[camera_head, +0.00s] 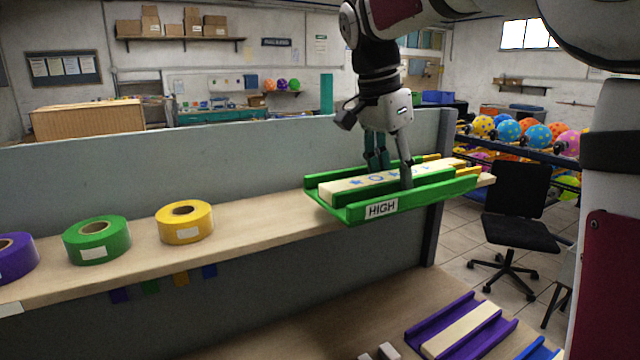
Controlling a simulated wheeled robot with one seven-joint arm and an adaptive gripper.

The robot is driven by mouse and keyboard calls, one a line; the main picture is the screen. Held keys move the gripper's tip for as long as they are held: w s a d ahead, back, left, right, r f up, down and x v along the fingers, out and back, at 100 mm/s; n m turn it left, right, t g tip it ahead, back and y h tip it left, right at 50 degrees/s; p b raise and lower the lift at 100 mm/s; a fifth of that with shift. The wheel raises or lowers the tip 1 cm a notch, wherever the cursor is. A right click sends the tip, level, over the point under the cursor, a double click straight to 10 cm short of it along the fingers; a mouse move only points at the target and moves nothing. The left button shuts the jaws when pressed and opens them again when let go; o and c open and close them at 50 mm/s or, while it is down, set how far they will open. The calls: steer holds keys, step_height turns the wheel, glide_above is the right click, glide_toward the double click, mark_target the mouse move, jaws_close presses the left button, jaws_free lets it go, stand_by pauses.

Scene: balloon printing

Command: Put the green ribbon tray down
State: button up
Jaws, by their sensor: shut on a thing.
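The green ribbon tray (450,190), with a "HIGH" label on its front wall, is at the right end of the upper wooden shelf. A pale strip with blue and yellow marks lies inside it. My gripper (392,178) points down over the tray's middle and is shut on it, with one finger in front of the strip and the others behind. The tray looks level. I cannot tell whether its underside touches the shelf.
Purple, green (97,240) and yellow (184,222) ribbon rolls stand on the shelf (255,222) to the left. A purple tray (440,325) and part of a blue one lie on the lower table. A black chair (520,205) stands at right. The shelf between yellow roll and green tray is clear.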

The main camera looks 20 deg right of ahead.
mark_target(320, 181)
steer(key=w+a, duration=0.3)
steer(key=w+a+p, duration=0.1)
steer(key=w+a, duration=0.2)
steer(key=w, duration=0.1)
steer(key=w+a+f+p, duration=0.1)
steer(key=w+a, duration=0.2)
steer(key=shift+w+a+f, duration=0.1)
steer(key=shift+w+a, duration=0.1)
steer(key=shift+a, duration=0.05)
steer(key=shift+w+a+f, duration=0.1)
step_height(320, 181, down, 3)
steer(key=shift+r+p, duration=0.1)
steer(key=shift+p, duration=0.55)
steer(key=shift+f, duration=0.3)
steer(key=shift+f, duration=0.1)
steer(key=o, duration=1.5)
steer(key=shift+o, duration=0.2)
